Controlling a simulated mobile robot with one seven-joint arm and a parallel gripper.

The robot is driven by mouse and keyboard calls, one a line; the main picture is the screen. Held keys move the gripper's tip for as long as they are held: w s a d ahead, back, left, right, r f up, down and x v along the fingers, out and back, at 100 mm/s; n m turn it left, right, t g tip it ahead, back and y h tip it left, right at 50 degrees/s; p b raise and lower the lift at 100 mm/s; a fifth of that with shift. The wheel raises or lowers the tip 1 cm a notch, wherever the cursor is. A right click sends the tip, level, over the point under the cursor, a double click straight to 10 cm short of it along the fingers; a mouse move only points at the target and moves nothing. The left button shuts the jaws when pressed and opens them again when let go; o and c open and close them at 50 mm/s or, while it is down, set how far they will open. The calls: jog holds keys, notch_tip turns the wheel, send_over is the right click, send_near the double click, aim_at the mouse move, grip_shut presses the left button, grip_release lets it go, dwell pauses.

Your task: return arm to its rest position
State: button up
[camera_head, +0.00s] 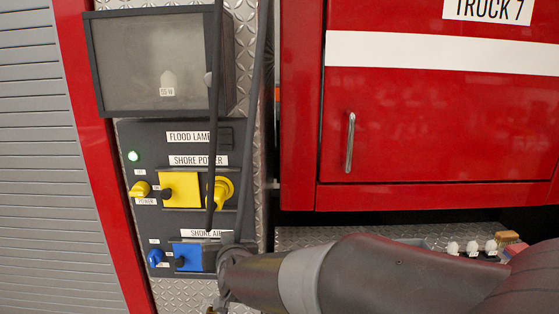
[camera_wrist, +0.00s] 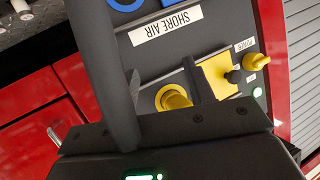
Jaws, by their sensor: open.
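My arm reaches in from the lower right of the head view, and my gripper (camera_head: 226,272) is at its end, low in front of the control panel. It is open, with nothing seen held in it; its fingertips are hard to make out. The grey panel (camera_head: 131,222) carries a blue SHORE AIR socket (camera_head: 187,257) just left of my gripper and a yellow SHORE POWER socket (camera_head: 182,189) above. In the wrist view, the SHORE AIR label (camera_wrist: 166,24) appears upside down, with the yellow socket (camera_wrist: 217,77) to the right.
Dark slender lines (camera_head: 214,110) run up in front of the panel, close to my gripper. A red cabinet door (camera_head: 430,120) with a metal handle (camera_head: 350,142) is to the right. Small white-topped items (camera_head: 472,248) stand beyond my arm.

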jog(key=s+d+f+m+g+h, duration=0.2)
jog(key=s+d+g+h, duration=0.3)
jog(key=s+d, duration=1.9)
jog(key=d+g, duration=0.2)
jog(key=d, duration=0.2)
jog(key=shift+s+m+h, duration=0.25)
jog(key=shift+m+h, duration=0.05)
jog(key=shift+m, duration=0.1)
